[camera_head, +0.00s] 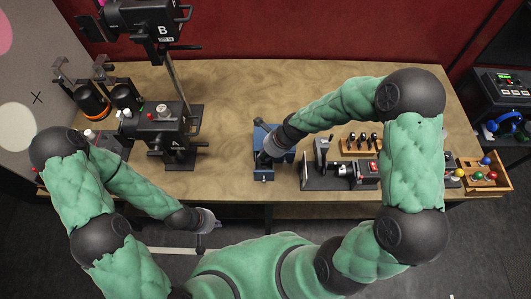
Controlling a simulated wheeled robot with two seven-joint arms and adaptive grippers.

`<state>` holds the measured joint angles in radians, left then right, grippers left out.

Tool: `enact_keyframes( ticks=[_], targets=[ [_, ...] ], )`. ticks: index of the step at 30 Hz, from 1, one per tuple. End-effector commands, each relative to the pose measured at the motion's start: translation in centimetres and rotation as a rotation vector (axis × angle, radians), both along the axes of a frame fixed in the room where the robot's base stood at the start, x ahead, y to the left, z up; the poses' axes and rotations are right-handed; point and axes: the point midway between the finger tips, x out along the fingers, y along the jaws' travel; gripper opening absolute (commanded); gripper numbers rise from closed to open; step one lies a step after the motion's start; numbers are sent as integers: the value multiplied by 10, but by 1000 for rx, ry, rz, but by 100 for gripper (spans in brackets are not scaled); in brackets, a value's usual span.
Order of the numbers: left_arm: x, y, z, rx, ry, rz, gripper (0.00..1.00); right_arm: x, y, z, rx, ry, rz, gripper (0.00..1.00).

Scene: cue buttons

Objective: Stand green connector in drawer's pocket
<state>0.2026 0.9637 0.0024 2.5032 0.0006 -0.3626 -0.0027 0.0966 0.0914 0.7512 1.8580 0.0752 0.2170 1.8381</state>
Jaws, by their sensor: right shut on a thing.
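My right gripper (267,156) points down at a blue fixture (263,174) near the front middle of the table. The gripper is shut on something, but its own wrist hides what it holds. Whether it touches the fixture cannot be told. My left gripper (207,222) is off the table's front edge, low and left of centre; its fingers are too small to read. I cannot make out a green connector for certain. An open wooden drawer (487,187) at the right end of the table holds several coloured balls, one of them green (477,178).
A black stand marked A (178,163) rises left of the blue fixture. Black round devices (92,103) stand at the back left. The table's back middle is clear.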

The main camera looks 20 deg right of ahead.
Motion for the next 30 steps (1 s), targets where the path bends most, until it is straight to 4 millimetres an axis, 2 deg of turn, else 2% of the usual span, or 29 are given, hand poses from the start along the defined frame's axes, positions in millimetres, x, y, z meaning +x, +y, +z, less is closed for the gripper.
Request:
enact_keyframes(
  ticks=[15, 30],
  targets=[
    [0, 0, -38, 0, 0, 0, 0, 0, 0, -32, 0, 0, 1, 0],
    [0, 0, -40, 0, 0, 0, 0, 0, 0, -34, 0, 0, 1, 0]
  ],
)
